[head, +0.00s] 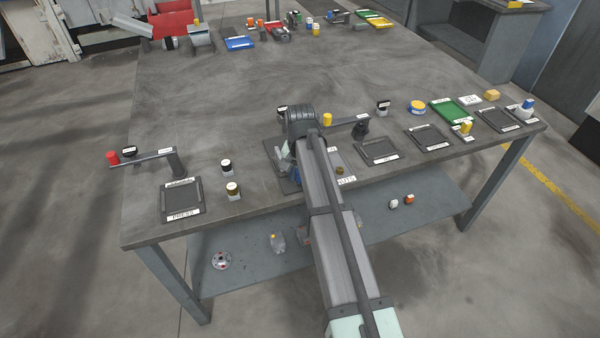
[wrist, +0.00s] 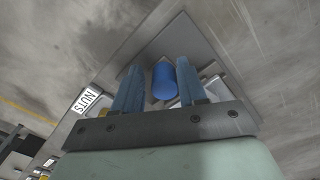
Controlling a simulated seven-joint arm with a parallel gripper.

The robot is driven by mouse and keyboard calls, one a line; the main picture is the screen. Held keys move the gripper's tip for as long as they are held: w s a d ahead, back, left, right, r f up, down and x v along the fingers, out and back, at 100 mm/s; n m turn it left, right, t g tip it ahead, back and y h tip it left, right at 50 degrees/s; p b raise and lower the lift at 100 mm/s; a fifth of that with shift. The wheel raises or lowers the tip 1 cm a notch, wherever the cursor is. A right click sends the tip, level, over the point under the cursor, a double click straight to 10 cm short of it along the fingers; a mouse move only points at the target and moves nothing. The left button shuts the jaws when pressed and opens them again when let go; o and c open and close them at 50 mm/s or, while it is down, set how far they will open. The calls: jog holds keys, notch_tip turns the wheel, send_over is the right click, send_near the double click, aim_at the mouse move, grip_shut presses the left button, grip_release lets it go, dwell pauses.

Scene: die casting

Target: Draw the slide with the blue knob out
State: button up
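The blue knob (wrist: 163,80) shows in the wrist view between the two blue fingers of my gripper (wrist: 160,88). A small gap shows between the knob and the left finger; the right finger is very close to it, and I cannot tell if it touches. The gripper is open, with a finger on each side of the knob. A grey plate (wrist: 190,45) lies beneath; the slide itself is mostly hidden by the gripper. In the head view, my gripper (head: 284,160) is low over the table's front edge, and my arm covers most of this spot.
A tray labelled NUTS (head: 346,180) lies just right of my arm. A lever with a yellow knob (head: 327,119) stands close behind it. A lever with a red knob (head: 112,157) and a PRESS tray (head: 182,201) are at left. The table's middle is clear.

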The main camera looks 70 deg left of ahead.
notch_tip(320, 180, up, 14)
dwell(0.6)
jog(key=shift+f, duration=0.1)
dwell(0.4)
